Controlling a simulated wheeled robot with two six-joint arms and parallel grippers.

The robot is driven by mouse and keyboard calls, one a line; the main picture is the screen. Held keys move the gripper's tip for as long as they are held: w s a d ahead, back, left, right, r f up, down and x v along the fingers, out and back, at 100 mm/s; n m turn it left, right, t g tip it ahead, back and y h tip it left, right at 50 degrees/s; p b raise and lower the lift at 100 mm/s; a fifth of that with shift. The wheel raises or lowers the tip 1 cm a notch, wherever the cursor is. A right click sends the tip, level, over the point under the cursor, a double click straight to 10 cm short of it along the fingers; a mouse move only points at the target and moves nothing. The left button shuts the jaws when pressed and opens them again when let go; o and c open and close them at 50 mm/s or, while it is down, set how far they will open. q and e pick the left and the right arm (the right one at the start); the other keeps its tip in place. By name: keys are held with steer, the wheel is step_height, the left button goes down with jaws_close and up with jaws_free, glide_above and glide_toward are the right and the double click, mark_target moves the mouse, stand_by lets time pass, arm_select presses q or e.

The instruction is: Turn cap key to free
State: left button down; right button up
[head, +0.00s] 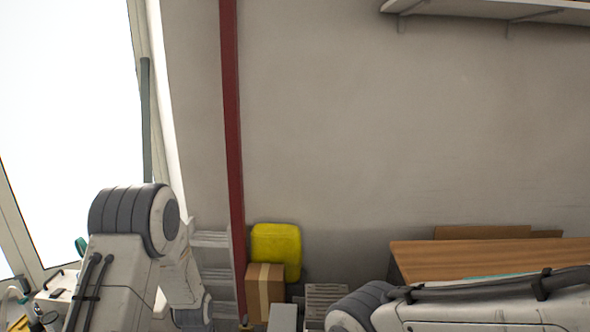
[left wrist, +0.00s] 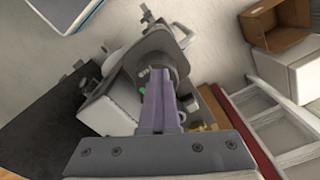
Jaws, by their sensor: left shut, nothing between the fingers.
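In the left wrist view my left gripper (left wrist: 160,84) is shut, its two purple-grey fingers close together with nothing held between them. Its tips reach up to a grey rounded fitting (left wrist: 172,54) on a piece of equipment with a white body (left wrist: 104,114). I cannot tell whether the tips touch it. A tiny green part (left wrist: 141,91) shows just left of the fingers. I cannot clearly make out the cap key; the fingers may hide it. In the head view both my arms show, but neither gripper does.
A dark flat panel (left wrist: 45,115) lies left of the equipment. An open cardboard box (left wrist: 277,25) and a white ladder-like frame (left wrist: 268,118) are on the right. In the head view a yellow container (head: 276,248), a cardboard box (head: 265,287) and a wooden tabletop (head: 480,258) stand by the wall.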

arm_select(q)
steer(key=shift+w+d, duration=0.2)
steer(key=shift+d, duration=0.05)
steer(key=shift+s+d+p, duration=0.5)
steer(key=shift+d, duration=0.1)
stand_by(0.4)
steer(key=shift+s, duration=0.2)
steer(key=shift+s, duration=0.2)
step_height(320, 180, up, 6)
steer(key=p, duration=0.5)
